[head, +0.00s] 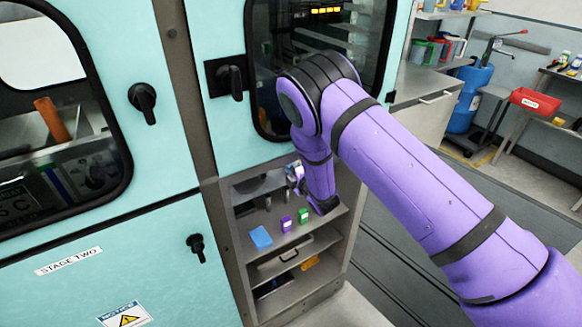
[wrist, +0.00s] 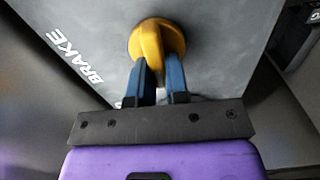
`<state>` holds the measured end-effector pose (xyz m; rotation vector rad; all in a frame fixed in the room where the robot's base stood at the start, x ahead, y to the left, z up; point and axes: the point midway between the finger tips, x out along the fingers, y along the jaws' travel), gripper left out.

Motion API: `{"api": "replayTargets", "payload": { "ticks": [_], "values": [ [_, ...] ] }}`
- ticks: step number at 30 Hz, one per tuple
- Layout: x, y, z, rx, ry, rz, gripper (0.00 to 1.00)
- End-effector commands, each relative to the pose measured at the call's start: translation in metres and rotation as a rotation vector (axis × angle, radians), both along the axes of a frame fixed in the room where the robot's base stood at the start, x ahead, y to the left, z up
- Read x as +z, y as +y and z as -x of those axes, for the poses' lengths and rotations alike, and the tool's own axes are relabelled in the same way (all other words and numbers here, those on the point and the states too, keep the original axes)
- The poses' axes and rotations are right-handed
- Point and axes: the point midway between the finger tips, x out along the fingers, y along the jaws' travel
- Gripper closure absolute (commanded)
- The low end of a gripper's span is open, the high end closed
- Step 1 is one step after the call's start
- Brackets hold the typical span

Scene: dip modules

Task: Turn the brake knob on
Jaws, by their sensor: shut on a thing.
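The brake knob (wrist: 158,40) is yellow and round with a raised grip. It sits on a grey panel (wrist: 215,30) in the wrist view, with the white word BRAKE (wrist: 75,55) printed to its left. My gripper (wrist: 159,70) has two blue fingers, one on each side of the knob's grip, closed on it. The fingers hide part of the grip. In the head view my purple arm reaches down into the open bay of the cabinet, and I cannot make out the brake knob there.
Below my arm, a shelf holds a blue block (head: 261,238), a purple block (head: 286,223) and a green block (head: 303,215). Teal cabinet doors with black handles (head: 143,102) stand at the left. A red bin (head: 535,101) and blue cylinder (head: 470,95) stand far right.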

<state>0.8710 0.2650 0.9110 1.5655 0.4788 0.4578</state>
Motion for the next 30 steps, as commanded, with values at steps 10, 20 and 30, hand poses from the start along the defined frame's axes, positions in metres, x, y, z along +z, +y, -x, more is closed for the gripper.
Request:
{"api": "replayTargets", "payload": {
  "ticks": [10,20,30],
  "values": [
    [-0.0024,-0.0005,0.0009,0.000,-0.031,0.054,1.00],
    [-0.0026,-0.0006,0.0009,0.000,-0.033,0.055,1.00],
    [-0.0017,-0.0003,0.0004,0.000,-0.033,0.052,0.60]
  ]
}}
